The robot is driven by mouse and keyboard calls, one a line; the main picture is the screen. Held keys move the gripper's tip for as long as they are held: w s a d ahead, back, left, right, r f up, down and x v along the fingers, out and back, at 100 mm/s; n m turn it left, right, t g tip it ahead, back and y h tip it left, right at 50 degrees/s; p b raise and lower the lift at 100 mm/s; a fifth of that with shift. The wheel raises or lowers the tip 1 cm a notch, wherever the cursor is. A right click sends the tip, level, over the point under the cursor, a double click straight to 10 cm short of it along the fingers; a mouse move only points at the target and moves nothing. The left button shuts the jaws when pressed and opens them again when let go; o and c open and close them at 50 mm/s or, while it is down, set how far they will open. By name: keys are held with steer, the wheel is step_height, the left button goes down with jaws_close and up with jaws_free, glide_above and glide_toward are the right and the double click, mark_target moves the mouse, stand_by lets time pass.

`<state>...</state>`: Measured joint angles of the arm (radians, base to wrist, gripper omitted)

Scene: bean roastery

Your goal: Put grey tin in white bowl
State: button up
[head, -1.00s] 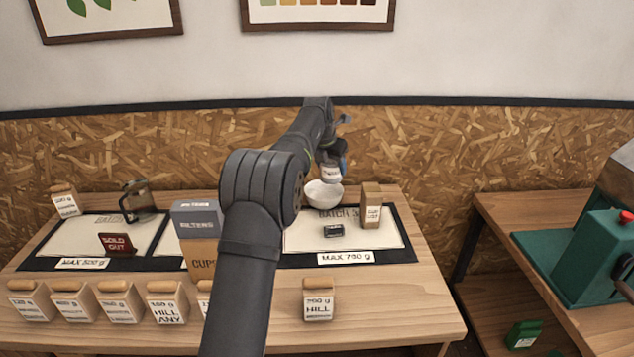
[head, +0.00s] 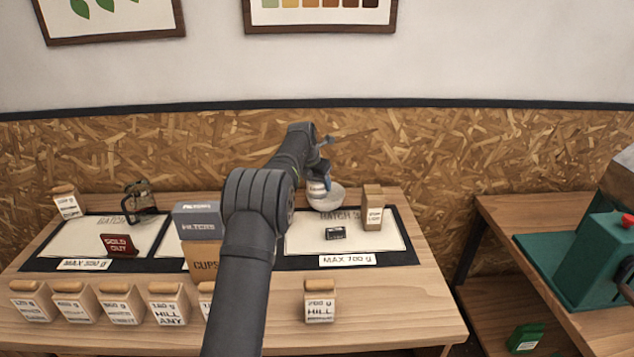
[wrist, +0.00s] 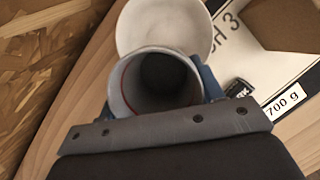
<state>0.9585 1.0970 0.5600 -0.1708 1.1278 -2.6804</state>
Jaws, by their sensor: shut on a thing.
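My gripper (head: 319,176) is shut on the grey tin (head: 317,188), which also shows in the wrist view (wrist: 122,90) as a pale grey cylinder, its round end facing the camera and dark inside. Blue finger parts flank it. In the head view the tin covers the bowl's left part. In the wrist view the bowl (wrist: 165,28) lies just beyond the tin, which overlaps its near edge. I cannot tell whether the tin touches the bowl. The bowl's visible inside looks empty.
A tan labelled pack (head: 372,208) stands right of the bowl. A small black box (head: 335,233) lies on the right-hand mat (head: 300,244). The stacked filters box (head: 198,222) is left of my arm. Wood-topped canisters line the table front. The wall is close behind.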

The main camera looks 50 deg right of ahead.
steer(key=shift+f, duration=0.25)
steer(key=shift+f, duration=0.25)
steer(key=o, duration=1)
steer(key=w+v, duration=0.1)
steer(key=v, duration=1.2)
steer(key=shift+s, duration=0.4)
steer(key=shift+d, duration=0.2)
steer(key=x, duration=1.2)
steer(key=shift+f, duration=0.35)
steer(key=shift+r, duration=0.25)
